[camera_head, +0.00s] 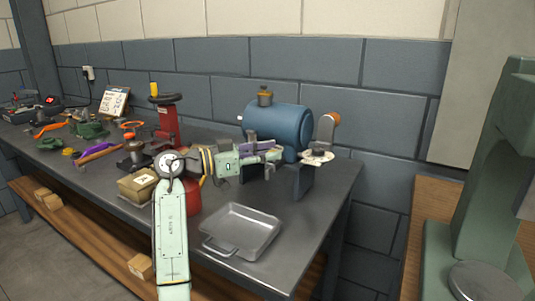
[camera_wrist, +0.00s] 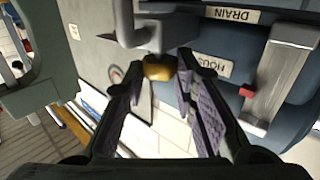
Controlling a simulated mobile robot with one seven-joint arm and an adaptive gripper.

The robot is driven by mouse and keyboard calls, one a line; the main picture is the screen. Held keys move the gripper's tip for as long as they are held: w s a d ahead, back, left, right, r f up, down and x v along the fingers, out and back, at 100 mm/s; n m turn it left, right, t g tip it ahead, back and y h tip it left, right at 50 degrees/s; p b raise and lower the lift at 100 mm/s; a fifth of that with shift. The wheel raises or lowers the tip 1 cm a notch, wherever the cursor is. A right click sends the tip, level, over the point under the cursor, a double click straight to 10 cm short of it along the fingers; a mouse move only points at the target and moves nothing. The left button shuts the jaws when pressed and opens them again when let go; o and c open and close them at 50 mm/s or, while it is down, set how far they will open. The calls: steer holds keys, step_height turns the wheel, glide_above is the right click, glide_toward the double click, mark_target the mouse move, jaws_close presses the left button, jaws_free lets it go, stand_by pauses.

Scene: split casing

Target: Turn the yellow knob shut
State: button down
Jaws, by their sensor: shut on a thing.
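The yellow knob (camera_wrist: 158,69) shows in the wrist view as a golden round piece below a grey fitting on the blue casing. My gripper (camera_wrist: 161,68) has its two purple-padded fingers on either side of it, shut on the knob at the fingertips. In the head view my gripper (camera_head: 268,152) reaches the front of the blue tank-like casing (camera_head: 290,125), and the knob is hidden there behind the fingers. How far the knob is turned cannot be told.
A label reading DRAIN (camera_wrist: 232,15) and a grey latch with a red tip (camera_wrist: 275,80) sit near my fingers. An orange-tipped lever (camera_head: 329,130) stands at the casing's right end. A metal tray (camera_head: 262,216) lies in front; a red press (camera_head: 167,122) stands left.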

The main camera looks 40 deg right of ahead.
steer(key=c, duration=1.3)
jaws_free()
steer(key=shift+t, duration=0.3)
